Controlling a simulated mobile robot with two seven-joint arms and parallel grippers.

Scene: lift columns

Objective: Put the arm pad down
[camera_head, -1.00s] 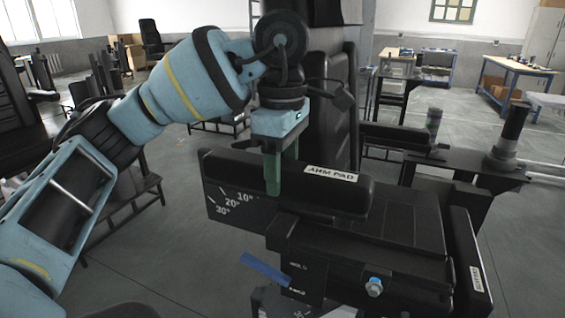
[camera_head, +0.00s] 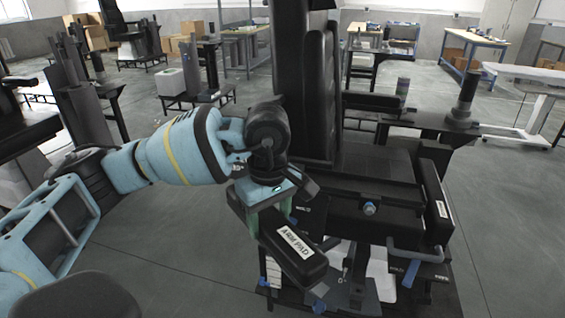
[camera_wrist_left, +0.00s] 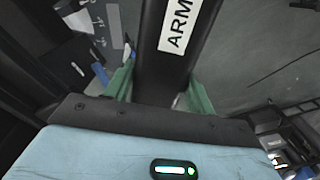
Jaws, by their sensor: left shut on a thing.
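The arm pad (camera_head: 308,264) is a long black cushion with a white "ARM PAD" label. My left gripper (camera_head: 268,218) is shut across it, with green fingers on either side. The pad sits at the near left of the black chair (camera_head: 370,205), slanting down to the right in the head view. I cannot tell whether its underside touches anything. In the left wrist view the pad (camera_wrist_left: 160,65) runs up between the green fingers of the left gripper (camera_wrist_left: 160,92), its label partly cut off. My right gripper is not in view.
A second labelled black pad (camera_head: 435,200) is on the chair's right side. Metal parts and a grey-blue handle (camera_head: 415,252) are low at the chair's front. Grey floor (camera_head: 170,275) is clear at left. Workbenches (camera_head: 465,60) and other black chairs stand farther back.

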